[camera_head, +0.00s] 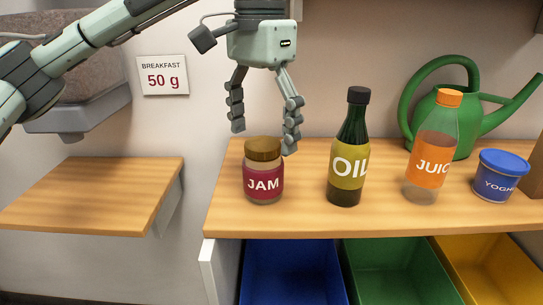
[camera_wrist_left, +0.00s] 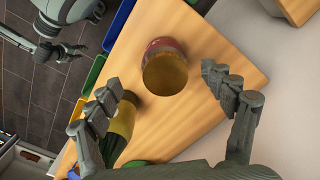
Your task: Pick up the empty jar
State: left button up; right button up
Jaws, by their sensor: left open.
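The jar (camera_head: 263,182) stands upright on the wooden counter, with a brown-gold lid and a dark red JAM label. The glass above the label looks pale and clear; the label hides much of the inside. My left gripper (camera_head: 264,137) is open and points down just above and behind the jar lid, apart from it as far as I can tell. In the left wrist view the jar (camera_wrist_left: 165,68) shows lid-on between the two spread fingers (camera_wrist_left: 160,85). What looks like my right gripper (camera_wrist_left: 60,48) is at the top left there, its jaws unclear.
On the counter (camera_head: 300,222), right of the jar, stand an oil bottle (camera_head: 347,165), a juice bottle (camera_head: 430,160), a yoghurt tub (camera_head: 497,178) and a green watering can (camera_head: 465,130). Blue (camera_head: 290,270), green (camera_head: 395,270) and yellow (camera_head: 490,265) bins sit below. A lower shelf (camera_head: 95,190) is bare.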

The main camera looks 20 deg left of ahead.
aim_at(263, 168)
pick_arm(q)
jog(key=shift+w, duration=0.35)
jog(key=shift+w+f, duration=0.15)
jog(key=shift+f, duration=0.25)
notch_tip(263, 168, down, 6)
jog(key=shift+a+f+p, duration=0.15)
jog(key=shift+p, duration=0.2)
jog(key=shift+f, duration=0.25)
jog(key=shift+c, duration=0.5)
jog(key=c, duration=1.2)
jog(key=shift+c, duration=0.4)
pick_arm(e)
jog(key=shift+w+a+f, duration=0.1)
jog(key=shift+w+f, duration=0.05)
jog(key=shift+f, duration=0.6)
pick_arm(q)
jog(key=shift+r, duration=0.1)
